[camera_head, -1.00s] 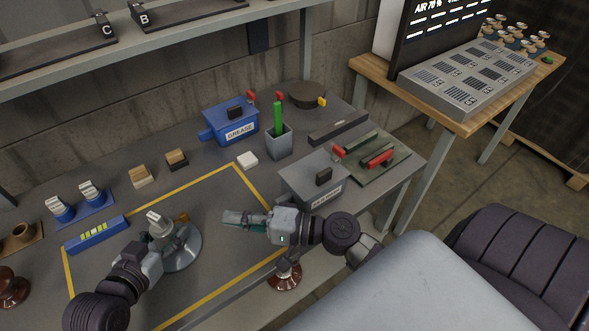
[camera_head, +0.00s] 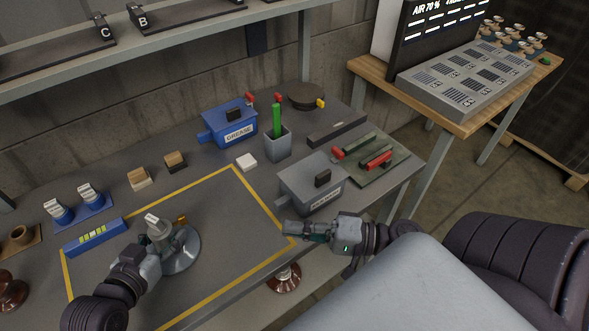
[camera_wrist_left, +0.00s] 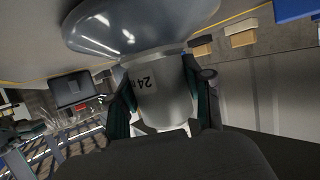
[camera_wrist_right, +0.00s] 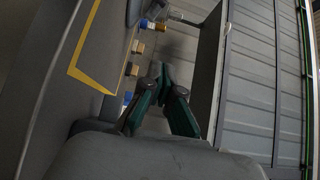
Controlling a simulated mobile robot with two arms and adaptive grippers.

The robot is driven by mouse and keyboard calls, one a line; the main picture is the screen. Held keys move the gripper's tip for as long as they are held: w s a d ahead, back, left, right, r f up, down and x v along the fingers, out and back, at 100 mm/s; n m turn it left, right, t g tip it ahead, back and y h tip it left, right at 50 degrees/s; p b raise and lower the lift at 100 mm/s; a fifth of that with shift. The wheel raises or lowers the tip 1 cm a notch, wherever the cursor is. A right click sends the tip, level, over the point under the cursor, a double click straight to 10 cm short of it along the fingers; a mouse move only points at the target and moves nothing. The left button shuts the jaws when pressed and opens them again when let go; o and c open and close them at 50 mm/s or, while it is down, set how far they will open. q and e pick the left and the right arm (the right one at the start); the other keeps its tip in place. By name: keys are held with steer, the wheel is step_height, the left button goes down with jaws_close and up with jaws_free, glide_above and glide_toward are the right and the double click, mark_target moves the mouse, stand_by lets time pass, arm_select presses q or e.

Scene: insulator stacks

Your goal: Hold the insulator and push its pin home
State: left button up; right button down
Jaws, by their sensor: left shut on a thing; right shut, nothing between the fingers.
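The grey insulator (camera_head: 181,252) stands on the mat inside the yellow outline, its wide disc down and its capped top up. My left gripper (camera_head: 152,247) is shut on its grey cap, which bears the marking 24 in the left wrist view (camera_wrist_left: 160,88). A small brass-coloured piece (camera_head: 182,219) shows beside the insulator's top; I cannot tell whether it is the pin or how far in it sits. My right gripper (camera_head: 288,228) is shut and empty near the table's front edge, right of the insulator. Its closed fingertips show in the right wrist view (camera_wrist_right: 161,75).
A grey lidded box (camera_head: 308,187) stands close behind my right gripper. A brown insulator (camera_head: 284,278) is below the front edge. The mat's right part is clear.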

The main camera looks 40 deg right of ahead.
arm_select(q)
steer(key=o, duration=1.4)
steer(key=shift+r, duration=0.1)
steer(key=shift+c, duration=0.2)
